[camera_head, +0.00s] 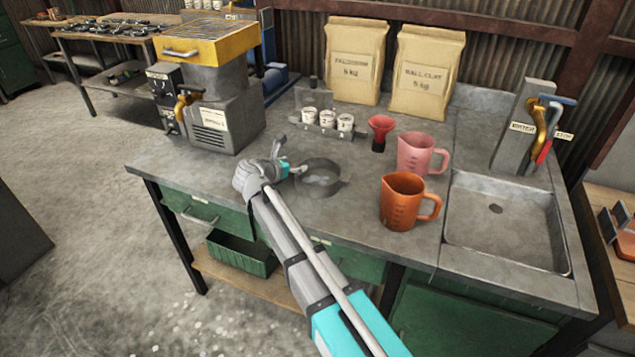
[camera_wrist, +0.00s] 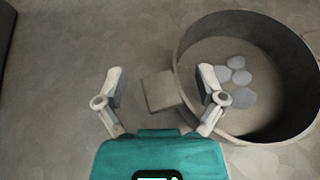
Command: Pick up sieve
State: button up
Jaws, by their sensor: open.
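The sieve appears to be the round grey metal ring (camera_head: 318,177) on the workbench, with several pale lumps inside. In the wrist view the sieve (camera_wrist: 298,122) fills the right side, and a small flat square tab (camera_wrist: 158,91) sticks out from its left wall. My gripper (camera_head: 296,169) is at the sieve's left side. In the wrist view my gripper (camera_wrist: 161,84) is open, with the tab between its fingers in the picture. The right finger overlaps the sieve's near-left rim; I cannot tell whether it touches.
An orange jug (camera_head: 403,203), a pink jug (camera_head: 414,154) and a red funnel (camera_head: 380,128) stand to the right. A rack of white cups (camera_head: 327,121) is behind. Two paper bags (camera_head: 355,62) stand at the back. A sink (camera_head: 500,225) is at right, a yellow-topped machine (camera_head: 222,115) at left.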

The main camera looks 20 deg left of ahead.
jog(key=shift+w, duration=0.15)
dwell(0.4)
grip_shut()
